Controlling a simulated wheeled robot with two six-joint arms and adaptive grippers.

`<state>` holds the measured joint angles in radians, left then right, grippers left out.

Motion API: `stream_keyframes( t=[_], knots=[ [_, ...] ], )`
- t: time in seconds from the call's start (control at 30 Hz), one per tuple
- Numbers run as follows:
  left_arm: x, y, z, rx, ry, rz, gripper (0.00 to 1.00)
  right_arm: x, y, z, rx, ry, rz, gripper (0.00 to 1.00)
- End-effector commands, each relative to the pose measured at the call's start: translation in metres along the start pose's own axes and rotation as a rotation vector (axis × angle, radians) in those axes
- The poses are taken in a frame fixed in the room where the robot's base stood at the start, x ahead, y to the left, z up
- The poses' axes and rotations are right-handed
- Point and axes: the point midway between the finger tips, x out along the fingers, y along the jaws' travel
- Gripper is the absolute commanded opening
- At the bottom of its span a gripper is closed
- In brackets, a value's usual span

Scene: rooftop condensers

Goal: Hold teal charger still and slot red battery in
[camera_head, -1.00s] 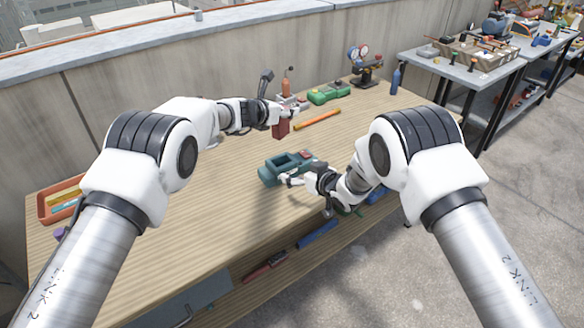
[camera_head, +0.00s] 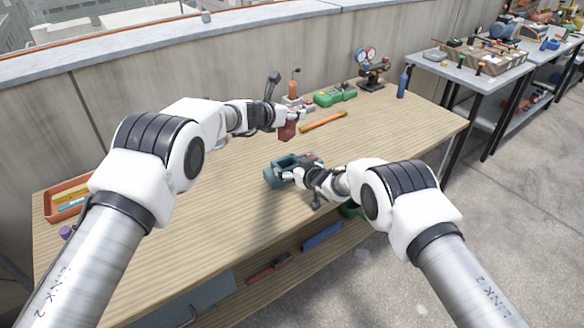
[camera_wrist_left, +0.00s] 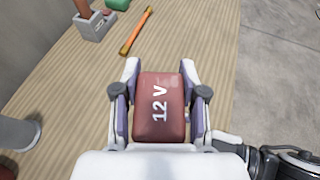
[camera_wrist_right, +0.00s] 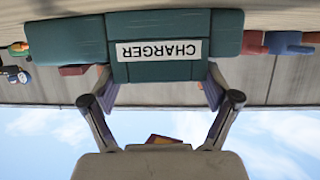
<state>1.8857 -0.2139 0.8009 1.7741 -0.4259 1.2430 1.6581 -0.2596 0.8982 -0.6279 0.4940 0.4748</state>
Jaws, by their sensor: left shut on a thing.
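The red battery (camera_head: 288,131), marked "12 V" in the left wrist view (camera_wrist_left: 161,108), is held above the bench between the fingers of my left gripper (camera_head: 284,116). The teal charger (camera_head: 277,178) sits on the bench nearer the front edge, with a dark open slot on top. In the right wrist view the charger (camera_wrist_right: 160,65) shows its "CHARGER" label upside down. My right gripper (camera_wrist_right: 160,88) is at the charger's front with its fingers spread wide on either side of the labelled block. Whether the fingertips touch it is unclear. The battery is behind and above the charger, apart from it.
An orange rod (camera_head: 323,122), a green tool case (camera_head: 335,95), a gauge set (camera_head: 372,70) and a blue bottle (camera_head: 402,83) are at the back of the bench (camera_head: 190,215). An orange tray (camera_head: 62,206) is at the left end. Middle left is clear.

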Motion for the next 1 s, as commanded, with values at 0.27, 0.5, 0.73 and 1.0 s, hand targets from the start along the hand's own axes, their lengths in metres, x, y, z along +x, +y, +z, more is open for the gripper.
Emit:
stream_keyframes(
  t=[0.27, 0.5, 0.73, 1.0],
  knots=[
    [0.000, 0.000, 0.001, 0.000, -0.001, 0.000, 0.00, 0.000, 0.000, 0.000, -0.001, 0.000, 0.000, 1.00],
    [0.000, 0.000, 0.001, 0.000, -0.001, 0.000, 0.00, 0.000, 0.000, 0.000, -0.001, 0.000, 0.000, 1.00],
    [-0.013, 0.000, 0.031, 0.001, -0.002, 0.000, 0.00, -0.022, 0.000, -0.007, 0.002, -0.002, 0.000, 1.00],
    [-0.027, 0.000, 0.066, 0.000, -0.001, 0.000, 0.00, -0.056, 0.000, -0.007, 0.000, -0.003, 0.000, 1.00]
  ],
)
